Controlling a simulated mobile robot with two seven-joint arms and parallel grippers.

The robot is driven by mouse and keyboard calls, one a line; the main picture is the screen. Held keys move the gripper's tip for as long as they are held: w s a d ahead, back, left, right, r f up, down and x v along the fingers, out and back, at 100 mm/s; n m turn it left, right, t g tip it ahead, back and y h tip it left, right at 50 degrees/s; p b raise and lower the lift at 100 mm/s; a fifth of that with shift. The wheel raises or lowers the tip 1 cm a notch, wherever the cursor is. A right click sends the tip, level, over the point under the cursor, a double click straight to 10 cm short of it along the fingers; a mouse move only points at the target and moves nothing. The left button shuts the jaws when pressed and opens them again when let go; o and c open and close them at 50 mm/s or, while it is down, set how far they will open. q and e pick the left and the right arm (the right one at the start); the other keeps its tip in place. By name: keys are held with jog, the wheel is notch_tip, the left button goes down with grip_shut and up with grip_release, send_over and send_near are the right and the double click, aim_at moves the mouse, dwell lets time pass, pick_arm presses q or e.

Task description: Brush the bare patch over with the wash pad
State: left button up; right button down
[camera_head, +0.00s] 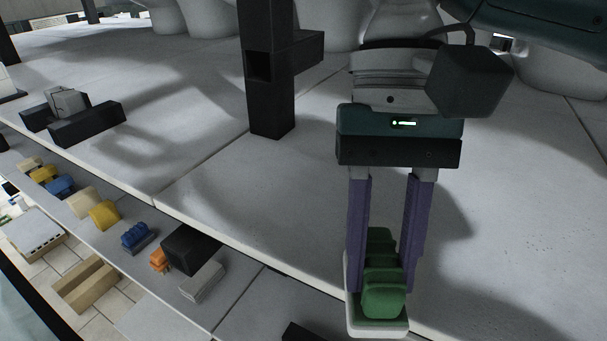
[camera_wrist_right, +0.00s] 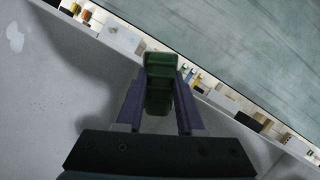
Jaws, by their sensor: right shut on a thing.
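My right gripper (camera_head: 388,285) is shut on the green ridged grip of the wash pad (camera_head: 383,298), whose pale base shows below. The purple fingers point down on both sides of the grip. The pad is at the near edge of the pale deck (camera_head: 210,165); I cannot tell if it touches it. In the right wrist view the green grip (camera_wrist_right: 158,85) sits between the fingertips of my right gripper (camera_wrist_right: 160,95). A small whiter spot (camera_wrist_right: 15,38) shows on the grey surface there; I cannot tell whether it is the bare patch. My left gripper is not seen.
A dark post (camera_head: 268,90) stands on the deck left of my right gripper. Dark blocks (camera_head: 85,125) lie at the left. A lower ledge holds blue (camera_head: 137,236), yellow (camera_head: 104,214) and orange (camera_head: 159,260) items and a black block (camera_head: 191,248). Large white forms stand behind.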

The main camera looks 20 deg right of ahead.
jog(key=shift+w+d+b, duration=0.35)
jog(key=shift+w+d, duration=1.3)
jog(key=shift+d, duration=0.3)
jog(key=shift+w+d+f+b, duration=0.1)
jog(key=shift+w+d+b, duration=0.2)
jog(key=shift+w+d, duration=0.1)
jog(key=shift+w+d+b, duration=0.55)
jog(key=shift+w+d, duration=0.2)
jog(key=shift+d, duration=0.1)
jog(key=shift+w+d, duration=0.1)
jog(key=shift+d, duration=0.1)
